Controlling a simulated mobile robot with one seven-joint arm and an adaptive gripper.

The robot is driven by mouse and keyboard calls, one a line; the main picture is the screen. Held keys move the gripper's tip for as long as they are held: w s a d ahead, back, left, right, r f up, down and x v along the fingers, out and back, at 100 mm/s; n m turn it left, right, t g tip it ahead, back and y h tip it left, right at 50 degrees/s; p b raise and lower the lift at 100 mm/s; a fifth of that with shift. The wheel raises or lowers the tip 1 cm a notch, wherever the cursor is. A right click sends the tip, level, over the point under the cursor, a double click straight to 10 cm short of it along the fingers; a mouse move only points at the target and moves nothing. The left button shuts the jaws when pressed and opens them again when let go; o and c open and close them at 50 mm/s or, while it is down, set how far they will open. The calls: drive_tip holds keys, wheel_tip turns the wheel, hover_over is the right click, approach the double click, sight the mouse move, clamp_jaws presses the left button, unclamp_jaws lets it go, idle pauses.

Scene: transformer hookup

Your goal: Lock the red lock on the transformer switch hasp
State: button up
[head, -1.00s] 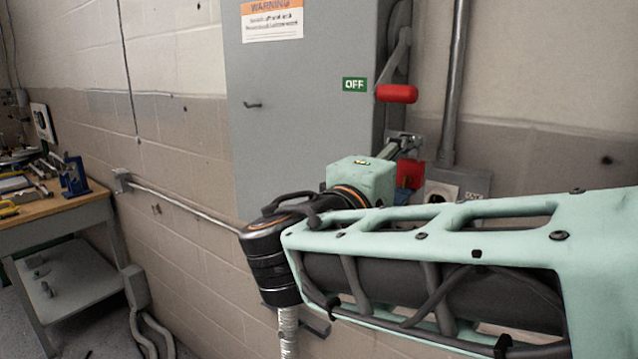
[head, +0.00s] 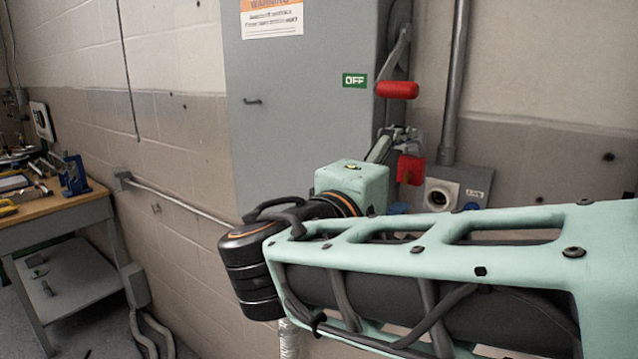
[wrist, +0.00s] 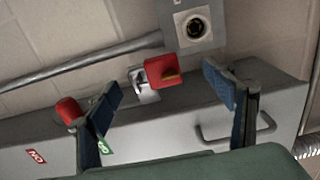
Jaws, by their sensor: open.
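The red lock (head: 411,170) hangs at the metal hasp (head: 400,137) on the right side of the grey switch box (head: 300,130). In the head view, my wrist mostly hides the gripper. The red switch handle (head: 397,91) is beside the green OFF label (head: 354,81).
A round socket (head: 441,194) is on the wall below and right of the lock. A vertical conduit (head: 455,80) runs above it. A workbench (head: 60,205) with tools stands at the left. A horizontal pipe (head: 185,199) runs along the block wall.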

drive_tip(key=shift+b+v, duration=0.45)
drive_tip(key=shift+v, duration=1.95)
